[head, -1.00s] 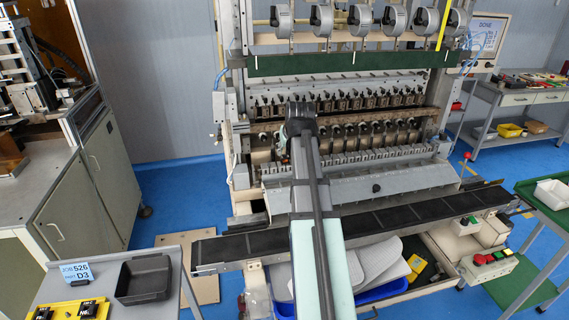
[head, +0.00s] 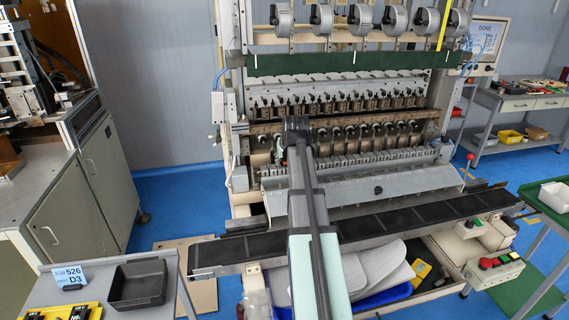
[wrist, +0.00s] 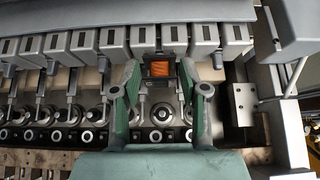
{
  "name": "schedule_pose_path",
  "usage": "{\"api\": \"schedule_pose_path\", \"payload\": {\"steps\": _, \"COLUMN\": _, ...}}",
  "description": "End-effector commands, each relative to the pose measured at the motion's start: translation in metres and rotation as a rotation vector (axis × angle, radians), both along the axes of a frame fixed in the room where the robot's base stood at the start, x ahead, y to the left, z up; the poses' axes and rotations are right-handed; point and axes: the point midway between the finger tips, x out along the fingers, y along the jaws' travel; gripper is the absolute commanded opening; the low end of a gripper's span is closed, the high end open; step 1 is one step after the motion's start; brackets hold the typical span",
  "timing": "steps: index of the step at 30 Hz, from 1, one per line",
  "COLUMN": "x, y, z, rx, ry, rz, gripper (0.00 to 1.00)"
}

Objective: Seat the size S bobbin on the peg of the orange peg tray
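In the wrist view, a small bobbin (wrist: 159,70) with orange winding and dark flanges sits between my fingertips. My gripper (wrist: 159,75) has its green-grey fingers angled inward, close against the bobbin's two sides. Its size mark cannot be read. The gripper is in front of the row of spindles and grey blocks of the winder (wrist: 100,45). I cannot make out an orange peg tray in either view.
At lower left, a grey table (head: 200,310) carries a black bin (head: 138,284), a JOB 526 card (head: 68,276) and a yellow tray (head: 58,311) with black parts. A dark rail (head: 430,215) crosses the winder's front. A white bin (head: 555,196) stands at right.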

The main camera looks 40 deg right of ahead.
Motion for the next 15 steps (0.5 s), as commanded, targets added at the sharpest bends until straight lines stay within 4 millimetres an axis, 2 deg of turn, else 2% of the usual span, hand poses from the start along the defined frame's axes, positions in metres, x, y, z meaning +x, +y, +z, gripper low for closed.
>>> {"api": "schedule_pose_path", "payload": {"steps": 1, "x": -0.0001, "y": 0.0000, "z": 0.0001, "rx": 0.000, "ry": 0.000, "rz": 0.000, "gripper": 0.21}}
{"api": "schedule_pose_path", "payload": {"steps": 2, "x": -0.0001, "y": 0.0000, "z": 0.0001, "rx": 0.000, "ry": 0.000, "rz": 0.000, "gripper": 0.13}}
{"api": "schedule_pose_path", "payload": {"steps": 14, "x": -0.0001, "y": 0.0001, "z": 0.0000, "rx": 0.000, "ry": 0.000, "rz": 0.000, "gripper": 0.13}}
{"api": "schedule_pose_path", "payload": {"steps": 15, "x": -0.0001, "y": 0.0001, "z": 0.0000, "rx": 0.000, "ry": 0.000, "rz": 0.000, "gripper": 0.09}}
